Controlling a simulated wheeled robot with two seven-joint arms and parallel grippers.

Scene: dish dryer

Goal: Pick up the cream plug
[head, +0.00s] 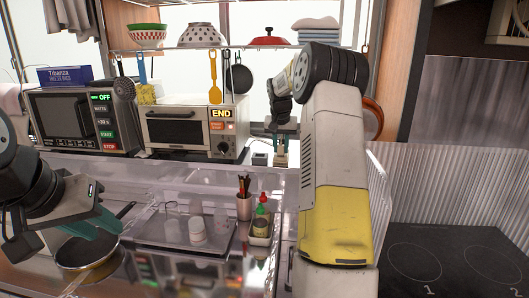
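A small cream object (280,160), probably the cream plug, stands at the back of the counter, right of the toaster oven. My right gripper (281,144) points down directly over it, with its fingertips at or just above its top. The fingers are too small to tell whether they touch it or are closed on it. My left gripper (97,226) is at the lower left, its teal fingers over a frying pan (88,262). Nothing shows in it, and its finger gap is unclear.
A small grey object (260,159) sits just left of the cream one. The toaster oven (180,130) and microwave (72,122) stand to the left. A clear tray (185,236) with cups, a utensil holder (244,206) and bottles are in front. A stove (455,262) is at right.

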